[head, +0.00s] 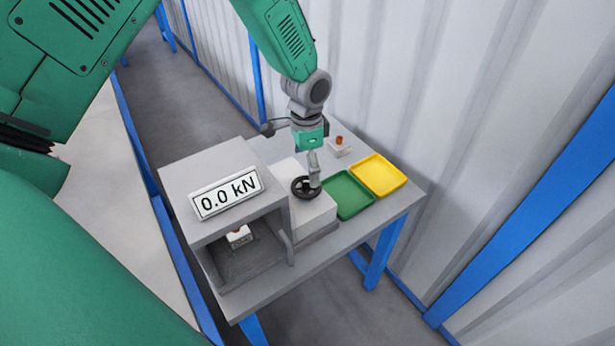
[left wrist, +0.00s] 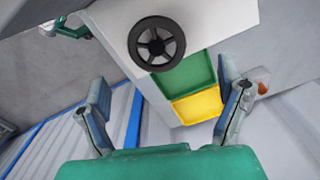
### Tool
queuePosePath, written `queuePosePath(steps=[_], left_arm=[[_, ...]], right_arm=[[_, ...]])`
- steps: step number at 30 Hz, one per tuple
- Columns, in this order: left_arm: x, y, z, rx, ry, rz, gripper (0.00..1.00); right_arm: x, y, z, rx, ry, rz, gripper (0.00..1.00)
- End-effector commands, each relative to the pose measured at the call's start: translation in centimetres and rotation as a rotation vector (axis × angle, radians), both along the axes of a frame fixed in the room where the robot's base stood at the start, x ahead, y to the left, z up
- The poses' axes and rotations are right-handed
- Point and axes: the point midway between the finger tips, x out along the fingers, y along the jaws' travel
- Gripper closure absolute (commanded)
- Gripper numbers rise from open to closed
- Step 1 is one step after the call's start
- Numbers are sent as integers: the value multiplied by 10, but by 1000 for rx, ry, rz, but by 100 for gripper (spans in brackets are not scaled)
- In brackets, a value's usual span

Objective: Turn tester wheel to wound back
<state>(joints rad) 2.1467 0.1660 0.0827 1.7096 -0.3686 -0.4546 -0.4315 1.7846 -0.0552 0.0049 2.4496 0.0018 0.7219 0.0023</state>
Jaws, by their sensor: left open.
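The tester wheel (head: 303,188) is a dark spoked handwheel on top of a pale block (head: 313,213) beside the tester. In the left wrist view the wheel (left wrist: 157,43) shows whole, beyond the fingertips and near the top of the picture. My left gripper (head: 314,182) is above the wheel, at its right edge in the head view. Its fingers (left wrist: 163,76) are wide apart with nothing between them. Whether a finger touches the rim I cannot tell. The tester's display (head: 227,194) reads 0.0 kN. My right gripper is not in view.
A green tray (head: 347,195) and a yellow tray (head: 378,175) lie right of the wheel on the grey table (head: 329,250). A small pale block with an orange-red top (head: 339,146) stands behind them. Another pale piece (head: 239,237) sits inside the tester's open bay (head: 255,263). A corrugated wall is behind.

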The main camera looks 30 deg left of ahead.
Motion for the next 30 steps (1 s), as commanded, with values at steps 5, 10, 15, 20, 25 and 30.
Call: queuePosePath(steps=[5, 10, 15, 20, 25, 30], left_arm=[[2, 0, 35, -1, -3, -1, 13], [2, 0, 51, -1, -1, -1, 13], [2, 0, 56, -1, 0, -1, 13], [2, 0, 55, -1, 0, -1, 13], [2, 0, 55, -1, -1, -1, 13], [1, 0, 55, -1, 1, -1, 13]], right_arm=[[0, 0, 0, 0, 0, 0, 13], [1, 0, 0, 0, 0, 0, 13], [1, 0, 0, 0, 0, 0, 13], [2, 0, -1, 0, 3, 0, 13], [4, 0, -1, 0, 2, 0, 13], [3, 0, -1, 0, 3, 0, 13]])
